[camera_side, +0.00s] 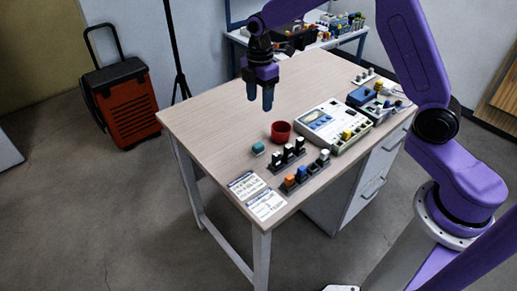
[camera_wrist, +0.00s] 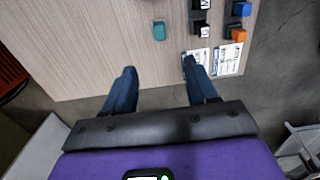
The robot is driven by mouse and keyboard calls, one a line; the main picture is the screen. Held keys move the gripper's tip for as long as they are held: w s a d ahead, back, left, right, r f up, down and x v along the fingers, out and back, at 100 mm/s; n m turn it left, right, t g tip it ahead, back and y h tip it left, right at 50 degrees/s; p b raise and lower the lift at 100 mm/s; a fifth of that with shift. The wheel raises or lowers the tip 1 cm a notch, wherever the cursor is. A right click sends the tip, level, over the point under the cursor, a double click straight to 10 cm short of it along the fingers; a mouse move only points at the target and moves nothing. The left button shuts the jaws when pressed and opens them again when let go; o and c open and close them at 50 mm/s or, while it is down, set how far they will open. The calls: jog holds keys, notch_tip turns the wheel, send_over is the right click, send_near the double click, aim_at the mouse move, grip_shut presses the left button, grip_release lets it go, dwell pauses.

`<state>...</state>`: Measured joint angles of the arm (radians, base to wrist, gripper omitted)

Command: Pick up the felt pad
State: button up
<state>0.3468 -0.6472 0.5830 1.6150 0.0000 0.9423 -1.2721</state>
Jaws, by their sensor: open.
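A small teal block, which I take to be the felt pad (camera_side: 258,148), lies on the wooden table, left of the red cup (camera_side: 281,131). It also shows in the wrist view (camera_wrist: 159,31), beyond my fingertips and roughly in line with the gap between them. My gripper (camera_side: 260,104) hangs above the table with its blue fingers pointing down, apart from the pad. In the wrist view my gripper (camera_wrist: 158,66) is open, with nothing between the fingers.
Racks of black-and-white (camera_side: 288,155) and coloured pieces (camera_side: 304,175) stand right of the pad. Printed cards (camera_side: 256,195) lie at the near table edge. A white instrument (camera_side: 335,125) stands behind the racks. The table's left part is clear.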

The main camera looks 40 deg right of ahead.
send_over(258, 145)
jog(key=f, duration=1)
jog(key=shift+s+d+f, duration=0.15)
jog(key=shift+d+f, duration=0.05)
jog(key=shift+d, duration=0.05)
jog(key=shift+a+f, duration=0.15)
jog(key=shift+f, duration=3.1)
grip_shut()
